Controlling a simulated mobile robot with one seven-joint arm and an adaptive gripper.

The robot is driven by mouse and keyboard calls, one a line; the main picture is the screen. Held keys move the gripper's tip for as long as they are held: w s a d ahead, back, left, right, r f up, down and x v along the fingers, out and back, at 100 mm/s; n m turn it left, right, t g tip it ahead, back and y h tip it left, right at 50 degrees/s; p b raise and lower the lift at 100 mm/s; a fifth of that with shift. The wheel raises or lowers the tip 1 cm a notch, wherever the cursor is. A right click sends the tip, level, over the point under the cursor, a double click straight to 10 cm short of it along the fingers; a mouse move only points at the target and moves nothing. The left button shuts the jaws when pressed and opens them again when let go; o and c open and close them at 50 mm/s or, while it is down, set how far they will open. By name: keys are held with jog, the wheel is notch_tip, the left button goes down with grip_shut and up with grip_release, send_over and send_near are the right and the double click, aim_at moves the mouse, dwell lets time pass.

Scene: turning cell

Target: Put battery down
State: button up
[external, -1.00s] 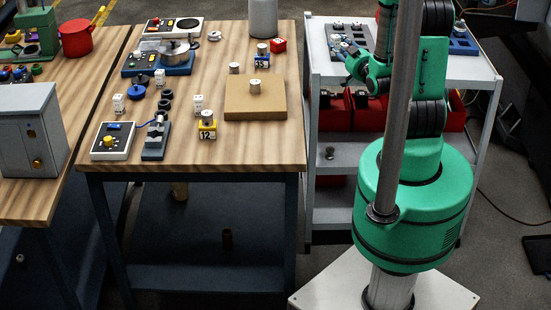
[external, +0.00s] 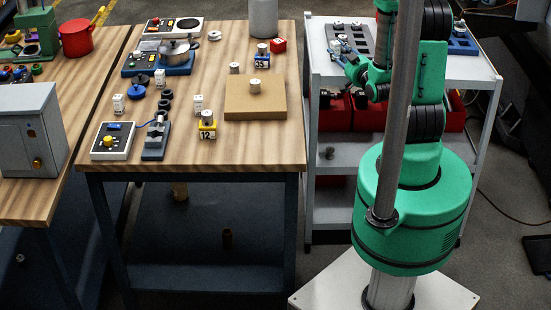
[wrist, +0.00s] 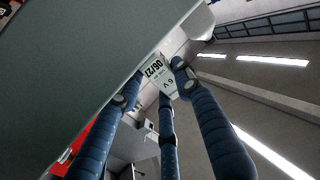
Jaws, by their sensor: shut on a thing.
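My gripper (wrist: 158,82) has three dark blue fingers. They are closed around a white battery (wrist: 154,68) printed with "06/27" and "A 9" in the wrist view. In the external view my gripper (external: 350,62) is at the left part of the grey cart's top (external: 400,68), close to a grey slotted tray (external: 360,34). Small white pieces show by the tray and fingers there, and I cannot tell which one is the held battery. Whether the battery touches any surface is not clear.
A blue tray (external: 463,43) stands at the cart's right. Red bins (external: 362,115) sit on the shelf below. The wooden table (external: 200,140) at left carries a brown block (external: 255,100), several small numbered pieces and devices. A large grey surface (wrist: 70,60) fills the wrist view's upper left.

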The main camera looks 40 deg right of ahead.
jog(key=shift+f, duration=0.2)
jog(key=o, duration=1.3)
jog(key=shift+o, duration=0.2)
jog(key=shift+r, duration=0.2)
jog(key=shift+r+p, duration=0.45)
jog(key=shift+p, duration=0.1)
jog(key=shift+s, duration=0.2)
jog(key=p+v, duration=0.1)
jog(key=v, duration=1)
jog(key=shift+s+a, duration=0.2)
jog(key=shift+s, duration=0.05)
